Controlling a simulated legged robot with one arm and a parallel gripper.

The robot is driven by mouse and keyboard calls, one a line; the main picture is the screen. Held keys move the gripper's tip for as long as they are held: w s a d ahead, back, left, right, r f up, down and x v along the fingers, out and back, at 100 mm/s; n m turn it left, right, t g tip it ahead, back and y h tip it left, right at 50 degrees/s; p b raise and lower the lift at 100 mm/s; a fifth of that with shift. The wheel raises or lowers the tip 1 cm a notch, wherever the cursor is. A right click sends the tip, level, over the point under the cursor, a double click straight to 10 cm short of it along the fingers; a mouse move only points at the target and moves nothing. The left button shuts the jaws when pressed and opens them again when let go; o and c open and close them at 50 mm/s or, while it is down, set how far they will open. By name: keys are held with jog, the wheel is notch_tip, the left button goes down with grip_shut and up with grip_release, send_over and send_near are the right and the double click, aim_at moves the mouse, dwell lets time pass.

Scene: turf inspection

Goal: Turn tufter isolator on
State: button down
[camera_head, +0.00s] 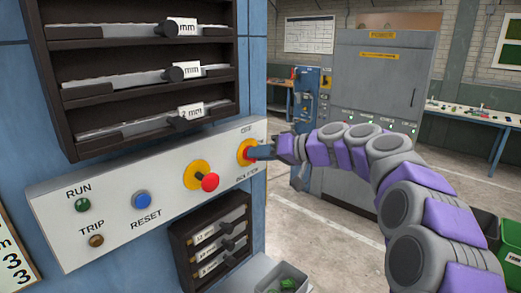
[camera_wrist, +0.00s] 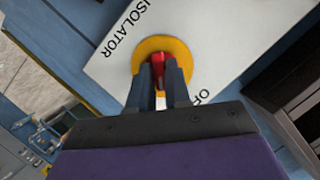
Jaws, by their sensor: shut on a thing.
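The isolator is a red handle (camera_wrist: 158,60) on a round yellow plate (camera_wrist: 184,53), at the right end of a white control panel (camera_head: 118,200). In the head view its yellow plate (camera_head: 242,150) shows just left of my fingertips. My gripper (camera_head: 262,153) reaches in from the right and is shut on the red handle. In the wrist view my two dark fingers (camera_wrist: 160,78) stand either side of the handle and hide part of it. The word ISOLATOR and part of another label, "OF", show beside the plate. I cannot tell which way the handle is set.
On the same panel are a red mushroom button (camera_head: 210,182) on yellow, a blue RESET button (camera_head: 141,201), a green RUN lamp (camera_head: 82,204) and a brown TRIP lamp (camera_head: 96,240). A dark rack (camera_head: 150,75) stands above. A grey cabinet (camera_head: 375,85) stands behind; floor lies between.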

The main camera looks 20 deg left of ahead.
jog(key=m+y+p, duration=0.1)
jog(key=m+p, duration=0.1)
jog(key=m+g+y+p, duration=0.1)
jog(key=m+p, duration=0.1)
jog(key=m, duration=0.1)
jog(key=m+g+y+p, duration=0.1)
jog(key=m+p, duration=0.1)
jog(key=m, duration=0.1)
jog(key=shift+w+f+y, duration=0.2)
jog(key=shift+f+y, duration=0.15)
jog(key=shift+y, duration=0.05)
jog(key=shift+f+m, duration=0.1)
jog(key=shift+m, duration=0.2)
jog(key=c, duration=1.4)
grip_release()
jog(key=shift+c, duration=0.2)
jog(key=shift+o, duration=0.7)
jog(key=shift+w+f, duration=0.1)
jog(key=shift+w, duration=0.05)
jog(key=shift+o, duration=0.7)
jog(key=shift+a, duration=0.15)
